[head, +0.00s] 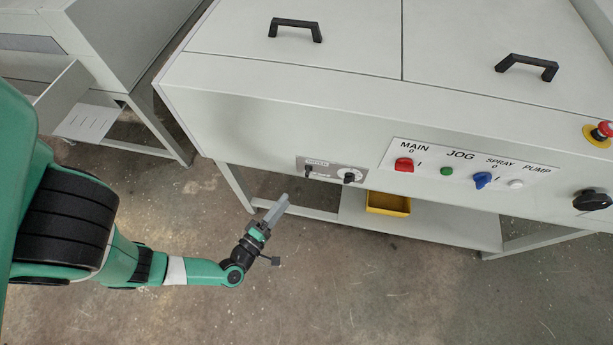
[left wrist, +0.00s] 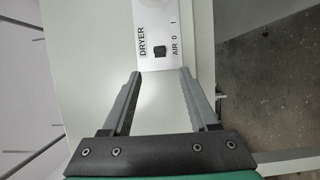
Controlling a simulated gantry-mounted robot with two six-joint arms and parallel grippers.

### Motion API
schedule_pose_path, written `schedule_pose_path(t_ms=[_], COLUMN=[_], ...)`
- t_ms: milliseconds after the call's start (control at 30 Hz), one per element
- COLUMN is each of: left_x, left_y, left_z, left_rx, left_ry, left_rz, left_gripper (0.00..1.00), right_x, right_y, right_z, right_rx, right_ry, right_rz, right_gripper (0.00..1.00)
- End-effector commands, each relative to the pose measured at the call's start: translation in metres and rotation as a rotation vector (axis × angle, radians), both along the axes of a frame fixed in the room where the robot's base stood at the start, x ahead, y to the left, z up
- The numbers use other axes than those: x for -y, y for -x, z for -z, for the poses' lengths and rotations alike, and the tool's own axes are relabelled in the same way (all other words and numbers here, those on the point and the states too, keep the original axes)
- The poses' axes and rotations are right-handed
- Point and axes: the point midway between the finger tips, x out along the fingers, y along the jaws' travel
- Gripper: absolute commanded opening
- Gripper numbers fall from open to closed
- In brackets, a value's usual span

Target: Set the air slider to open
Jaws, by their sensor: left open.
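The air slider is a small black block (left wrist: 159,52) on the pale dryer panel (left wrist: 182,62), beside the printed words AIR 0 I. In the head view, the slider (head: 308,171) is at the left end of the panel (head: 330,163). I cannot tell its exact setting. My left gripper (head: 284,199) is below and a little left of the panel, pointing up towards it. In the left wrist view, its two fingers (left wrist: 160,73) are apart with nothing between them, and the slider lies just beyond the tips, between their lines. My right gripper is not in view.
A round knob (head: 349,176) sits right of the slider. Farther right are a red MAIN switch (head: 404,164), green JOG button (head: 447,171), blue SPRAY switch (head: 482,180) and emergency stop (head: 601,132). A yellow bin (head: 388,203) is on the lower shelf. Floor around my left arm is clear.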

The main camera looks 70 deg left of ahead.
Motion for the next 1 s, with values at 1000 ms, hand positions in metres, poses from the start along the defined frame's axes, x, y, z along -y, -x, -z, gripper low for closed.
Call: schedule_pose_path(t_ms=[1000], left_x=[-0.067], left_y=[-0.094], left_z=[-0.001], left_rx=[0.0], left_ry=[-0.002], left_rz=[0.002], left_gripper=[0.6], right_x=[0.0], right_y=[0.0], right_z=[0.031], right_rx=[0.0], right_ry=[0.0], right_rz=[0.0], right_gripper=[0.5])
